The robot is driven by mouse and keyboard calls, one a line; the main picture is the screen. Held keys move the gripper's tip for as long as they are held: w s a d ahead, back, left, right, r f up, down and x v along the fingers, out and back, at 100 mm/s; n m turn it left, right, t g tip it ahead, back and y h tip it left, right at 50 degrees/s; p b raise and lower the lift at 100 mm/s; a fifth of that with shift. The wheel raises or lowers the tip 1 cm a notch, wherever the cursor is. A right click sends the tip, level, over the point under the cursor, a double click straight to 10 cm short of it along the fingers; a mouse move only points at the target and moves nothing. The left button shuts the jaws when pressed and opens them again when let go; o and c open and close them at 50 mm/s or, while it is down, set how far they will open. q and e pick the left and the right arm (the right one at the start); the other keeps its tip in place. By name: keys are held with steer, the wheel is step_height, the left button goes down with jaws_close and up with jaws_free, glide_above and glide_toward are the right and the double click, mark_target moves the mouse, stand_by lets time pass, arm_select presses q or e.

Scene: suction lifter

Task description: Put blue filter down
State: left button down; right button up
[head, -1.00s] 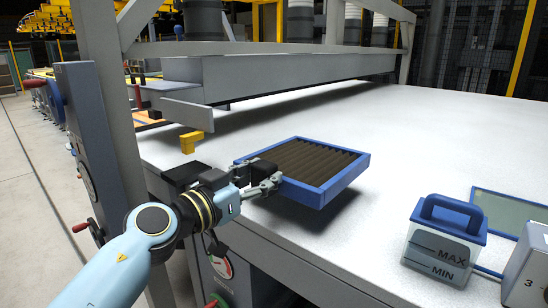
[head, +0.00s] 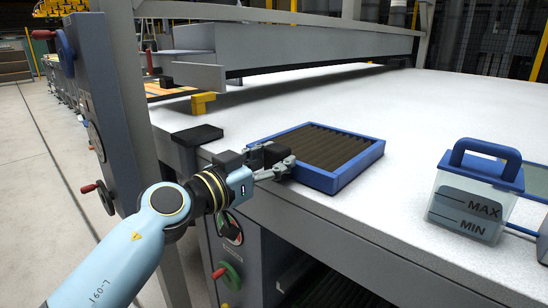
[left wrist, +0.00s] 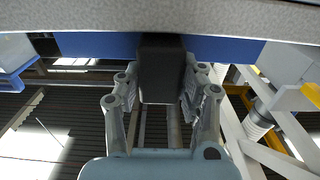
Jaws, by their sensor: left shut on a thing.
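The blue filter (head: 330,150) has a square blue frame around dark brown pleats. It lies flat at the near edge of the white-grey worktop (head: 440,110), with no clear gap beneath it in the head view; whether it fully touches cannot be told. In the left wrist view the blue frame (left wrist: 95,45) runs across the top, behind the dark pad between the fingers of my left gripper (left wrist: 162,75). My right gripper is in neither view.
A clear container with a blue handle (head: 468,205), marked MAX and MIN, stands to the right. A grey beam (head: 290,45) spans the back of the worktop. A yellow block (head: 203,103) and a grey post (head: 115,100) are at the left. The worktop behind the filter is clear.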

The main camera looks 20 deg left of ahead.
arm_select(q)
steer(key=shift+f, duration=0.1)
stand_by(0.4)
steer(key=c, duration=0.7)
jaws_free()
steer(key=shift+f, duration=0.1)
